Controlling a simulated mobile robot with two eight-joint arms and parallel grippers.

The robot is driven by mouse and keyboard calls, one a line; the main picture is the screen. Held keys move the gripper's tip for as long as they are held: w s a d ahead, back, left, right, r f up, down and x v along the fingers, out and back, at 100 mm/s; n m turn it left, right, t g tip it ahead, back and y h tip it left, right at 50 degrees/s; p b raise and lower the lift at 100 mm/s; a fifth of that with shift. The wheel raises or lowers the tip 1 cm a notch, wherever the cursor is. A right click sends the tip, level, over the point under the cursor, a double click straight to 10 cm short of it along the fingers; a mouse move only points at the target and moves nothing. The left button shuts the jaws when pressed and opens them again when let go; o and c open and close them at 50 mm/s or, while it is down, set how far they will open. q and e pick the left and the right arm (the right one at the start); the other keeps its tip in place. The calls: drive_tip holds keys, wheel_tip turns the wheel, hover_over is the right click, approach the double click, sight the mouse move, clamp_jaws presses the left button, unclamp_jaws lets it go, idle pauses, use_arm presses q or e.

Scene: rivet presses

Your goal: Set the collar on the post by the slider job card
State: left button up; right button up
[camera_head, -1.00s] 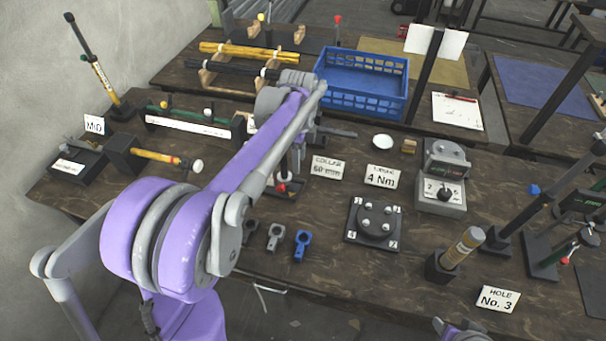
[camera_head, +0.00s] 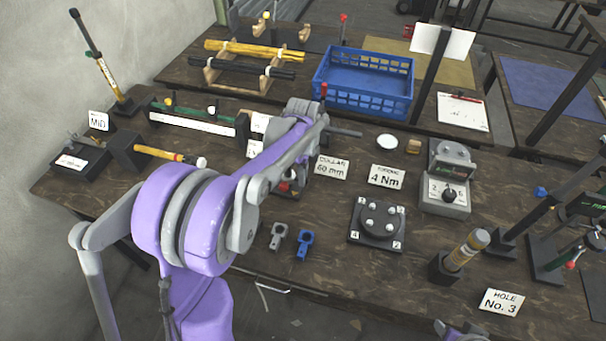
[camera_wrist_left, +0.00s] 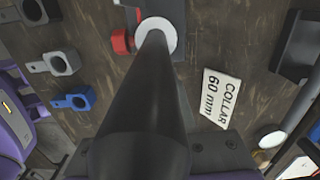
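The white card reading "COLLAR 60 mm" (camera_head: 332,167) lies on the bench and also shows in the left wrist view (camera_wrist_left: 220,97). My left gripper (camera_head: 296,165) is just left of it, mostly hidden by my forearm. In the left wrist view a thick dark cylinder (camera_wrist_left: 145,105), which looks like the post, fills the middle. A white ring (camera_wrist_left: 156,34) is at its far end, with a red part (camera_wrist_left: 121,41) beside it. I cannot tell which part is the collar, or whether my fingers touch anything; the fingertips do not show.
Loose grey (camera_head: 278,236) and blue (camera_head: 304,243) clamp-like pieces lie in front, with a dark one (camera_wrist_left: 36,11) beside them. The round bolted plate (camera_head: 377,224), "4 Nm" card (camera_head: 387,177) and dial box (camera_head: 446,192) stand right. A blue crate (camera_head: 364,83) is behind.

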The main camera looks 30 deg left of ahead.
use_arm(q)
clamp_jaws()
drive_tip(key=shift+r, duration=0.15)
idle(0.9)
